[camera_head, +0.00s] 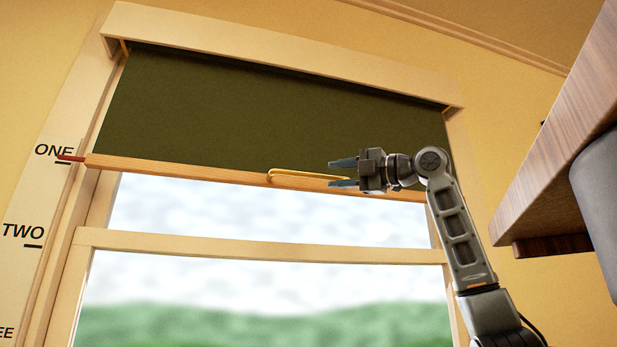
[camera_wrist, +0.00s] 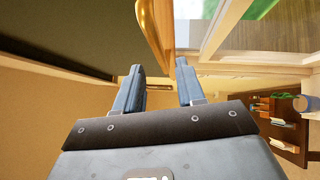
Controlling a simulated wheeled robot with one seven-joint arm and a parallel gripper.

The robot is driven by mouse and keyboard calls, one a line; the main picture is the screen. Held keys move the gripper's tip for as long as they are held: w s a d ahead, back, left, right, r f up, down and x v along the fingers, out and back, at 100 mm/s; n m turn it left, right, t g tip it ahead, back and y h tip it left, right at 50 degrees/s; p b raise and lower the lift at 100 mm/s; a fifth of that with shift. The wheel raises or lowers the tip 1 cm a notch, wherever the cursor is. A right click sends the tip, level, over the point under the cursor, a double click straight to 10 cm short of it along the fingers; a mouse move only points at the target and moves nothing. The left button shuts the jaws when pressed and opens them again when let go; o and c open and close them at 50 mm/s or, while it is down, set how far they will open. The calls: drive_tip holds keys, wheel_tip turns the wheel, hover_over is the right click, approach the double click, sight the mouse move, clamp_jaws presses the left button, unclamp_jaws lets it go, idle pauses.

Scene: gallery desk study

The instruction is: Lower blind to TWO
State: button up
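The dark green blind (camera_head: 270,115) hangs part way down the window. Its wooden bottom bar (camera_head: 180,170) has a red pointer (camera_head: 70,158) at its left end, level with the ONE mark (camera_head: 54,151). The TWO mark (camera_head: 23,232) is lower on the scale. A yellow handle (camera_head: 300,174) is on the bar and also shows in the wrist view (camera_wrist: 153,28). My gripper (camera_head: 332,174) is open at the handle's right end. The handle lies ahead of the gap between the fingers in the wrist view; I see no grip on it.
A window crossbar (camera_head: 250,246) runs below the blind, level with TWO at its left. A wooden shelf or cabinet (camera_head: 550,150) juts in at the right, near my arm. A shelf with small items (camera_wrist: 280,120) shows at the right of the wrist view.

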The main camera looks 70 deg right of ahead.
sight(318, 177)
drive_tip(key=w, duration=0.2)
drive_tip(key=w+p, duration=0.1)
drive_tip(key=w, duration=0.1)
drive_tip(key=w+r, duration=0.1)
drive_tip(key=w, duration=0.1)
drive_tip(key=shift+w+d, duration=0.2)
drive_tip(key=shift+w, duration=0.15)
drive_tip(key=shift+c, duration=0.3)
drive_tip(key=shift+f, duration=0.1)
clamp_jaws()
